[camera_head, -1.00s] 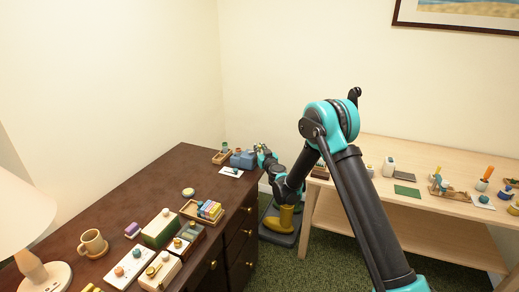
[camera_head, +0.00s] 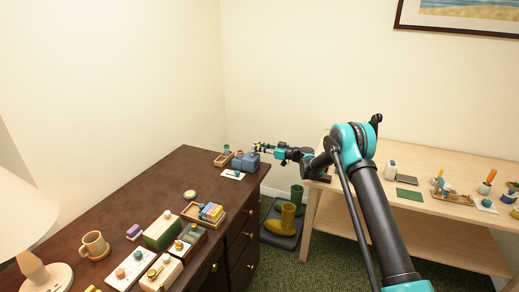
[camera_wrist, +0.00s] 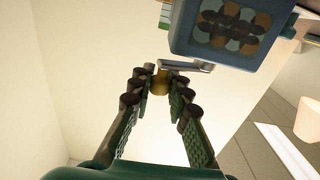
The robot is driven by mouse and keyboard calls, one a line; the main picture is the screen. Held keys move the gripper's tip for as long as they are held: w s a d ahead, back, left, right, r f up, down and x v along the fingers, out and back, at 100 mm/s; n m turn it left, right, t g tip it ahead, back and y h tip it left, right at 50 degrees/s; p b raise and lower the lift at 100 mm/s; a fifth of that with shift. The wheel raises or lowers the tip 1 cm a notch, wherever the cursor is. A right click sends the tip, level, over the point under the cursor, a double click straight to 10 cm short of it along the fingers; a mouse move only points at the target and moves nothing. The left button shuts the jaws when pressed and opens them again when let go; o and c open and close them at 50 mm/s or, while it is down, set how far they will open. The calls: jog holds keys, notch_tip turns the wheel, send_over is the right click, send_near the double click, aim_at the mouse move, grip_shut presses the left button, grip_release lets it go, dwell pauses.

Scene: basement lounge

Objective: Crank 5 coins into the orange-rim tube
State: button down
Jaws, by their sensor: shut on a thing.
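The blue coin box (camera_head: 246,164) stands near the far right end of the dark desk. In the wrist view its face (camera_wrist: 222,50) has a window with several copper and pale green round coins. A grey crank arm (camera_wrist: 190,67) ends in a brass knob (camera_wrist: 160,83). My gripper (camera_head: 259,148) is at the box in the head view; in the wrist view its fingers (camera_wrist: 157,76) are closed around the knob. A small tube (camera_head: 227,148) with an orange-looking top stands in a wooden tray (camera_head: 223,161) left of the box. Its contents cannot be seen.
A white card (camera_head: 232,175) lies before the box. The desk (camera_head: 170,185) also holds a tray of coloured blocks (camera_head: 207,213), several small boxes, a mug (camera_head: 94,244) and a lamp. Yellow boots (camera_head: 285,222) stand below, and a light wood table (camera_head: 420,162) is to the right.

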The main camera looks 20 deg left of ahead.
jog(key=shift+w+a+n+g, duration=0.1)
jog(key=shift+a+n+g, duration=0.2)
jog(key=shift+n+g, duration=0.7)
jog(key=shift+w+a+n+g, duration=0.1)
jog(key=shift+a+n+g, duration=0.3)
jog(key=shift+g, duration=1)
jog(key=shift+d, duration=0.1)
jog(key=c, duration=1.4)
grip_release()
jog(key=d, duration=0.4)
jog(key=w+d, duration=0.1)
jog(key=d, duration=0.2)
jog(key=w+d, duration=0.1)
jog(key=d, duration=0.3)
jog(key=shift+w+d, duration=0.15)
jog(key=shift+d, duration=0.2)
